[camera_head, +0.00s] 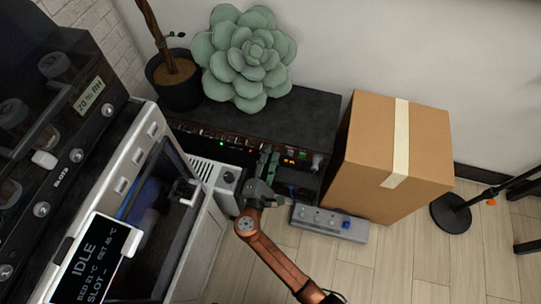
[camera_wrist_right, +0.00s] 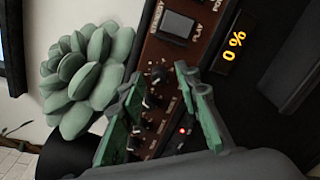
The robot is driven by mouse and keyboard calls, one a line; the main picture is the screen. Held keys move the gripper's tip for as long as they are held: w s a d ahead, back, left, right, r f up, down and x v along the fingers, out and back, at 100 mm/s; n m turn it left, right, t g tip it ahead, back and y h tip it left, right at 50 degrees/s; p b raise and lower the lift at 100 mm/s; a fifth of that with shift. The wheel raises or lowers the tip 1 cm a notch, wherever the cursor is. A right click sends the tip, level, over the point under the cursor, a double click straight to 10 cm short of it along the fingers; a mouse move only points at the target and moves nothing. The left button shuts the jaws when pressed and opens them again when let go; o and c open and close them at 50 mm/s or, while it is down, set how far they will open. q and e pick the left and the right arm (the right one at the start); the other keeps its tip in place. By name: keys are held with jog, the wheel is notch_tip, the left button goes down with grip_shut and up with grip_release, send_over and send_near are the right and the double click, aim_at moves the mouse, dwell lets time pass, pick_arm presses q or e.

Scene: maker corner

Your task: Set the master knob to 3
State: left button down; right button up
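A long dark unit (camera_head: 290,106) stands against the wall, with a brown front panel carrying small knobs and lights. In the right wrist view the brown panel (camera_wrist_right: 150,58) shows several black knobs (camera_wrist_right: 152,98) in a row, a grey switch marked STANDBY and PLAY, and a lit display (camera_wrist_right: 234,46) reading 0 %. Which knob is the master, and its pointer setting, I cannot tell. My right gripper (camera_head: 266,172) is at the unit's front. In the wrist view its green fingers (camera_wrist_right: 160,80) are open, spread on either side of the knobs. My left gripper is not in view.
A cardboard box (camera_head: 385,145) stands right of the unit. A grey box with buttons (camera_head: 330,222) lies on the floor before it. A printer-like machine (camera_head: 175,160) crowds the left. A succulent (camera_head: 245,60) and potted plant (camera_head: 173,85) sit on the unit.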

jog(key=v, duration=1.2)
dwell(0.6)
